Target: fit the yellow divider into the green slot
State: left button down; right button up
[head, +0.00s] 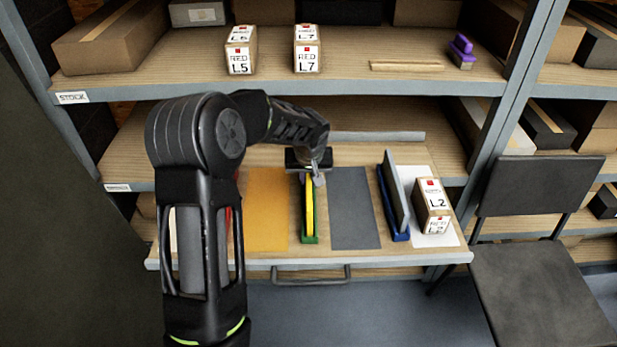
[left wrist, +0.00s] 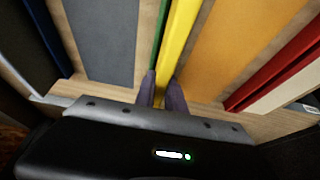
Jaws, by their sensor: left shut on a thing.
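The yellow divider (head: 309,212) stands on edge, in line with the long green slot (head: 309,240) on the pull-out board. In the left wrist view, the yellow divider (left wrist: 181,30) runs away from my fingers, with a strip of the green slot (left wrist: 158,38) showing along its left side. I cannot tell whether its lower edge is seated in the slot or just above it. My left gripper (head: 313,176) is shut on the divider near its far end; its purple-grey fingertips (left wrist: 161,92) are on both sides of it. My right gripper is not in view.
An orange mat (head: 267,215) and a grey mat (head: 354,210) flank the slot. A grey divider (head: 397,190) stands in a blue slot (head: 400,235) at the right, beside box L2 (head: 432,205). Shelf boxes L5 (head: 240,55) and L7 (head: 307,55) stand above.

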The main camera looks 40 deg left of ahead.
pick_arm(q)
jog(key=c, duration=1.4)
grip_release()
jog(key=shift+r, duration=0.1)
jog(key=shift+r+p, duration=0.55)
jog(key=shift+p, duration=0.3)
jog(key=b+v, duration=0.1)
jog(key=v, duration=1.1)
jog(key=shift+d+f, duration=0.1)
